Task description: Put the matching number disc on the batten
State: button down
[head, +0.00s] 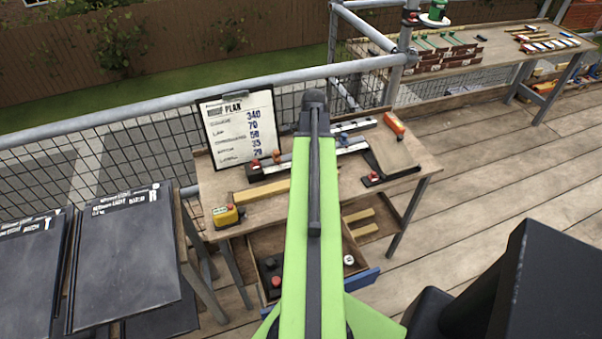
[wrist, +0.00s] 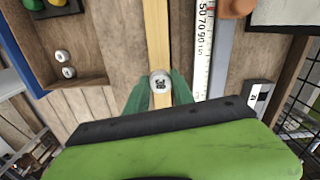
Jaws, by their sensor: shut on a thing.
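My gripper (wrist: 160,88) has green fingers and is shut on a small pale number disc (wrist: 160,78). The disc's dark number is too small to read surely. The disc is over the pale wooden batten (wrist: 156,30) in the wrist view; I cannot tell whether it touches it. In the head view the batten (head: 262,192) lies on the workbench, partly behind my green arm, which hides the gripper. Two other pale discs, an upper one (wrist: 62,56) and a lower one (wrist: 68,72), lie in a wooden tray (wrist: 97,45) to the left.
A plan board (head: 240,130) stands at the workbench's back left, with several rows of numbers such as 340 and 70. A ruler (wrist: 202,45) lies right of the batten. A yellow tape measure (head: 227,216) sits at the front left. Dark slates (head: 125,262) lie to the left.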

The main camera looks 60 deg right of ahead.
jog(key=shift+s, duration=0.1)
notch_tip(320, 180, down, 4)
jog(key=b, duration=0.4)
jog(key=shift+f, duration=0.1)
jog(key=shift+a+r, duration=0.15)
jog(key=shift+r, duration=0.1)
jog(key=shift+w+f, duration=0.15)
jog(key=shift+w, duration=0.05)
jog(key=c, duration=1.1)
grip_release()
jog(key=shift+s, duration=0.1)
notch_tip(320, 180, up, 13)
jog(key=p, duration=1.2)
jog(key=shift+f, duration=0.3)
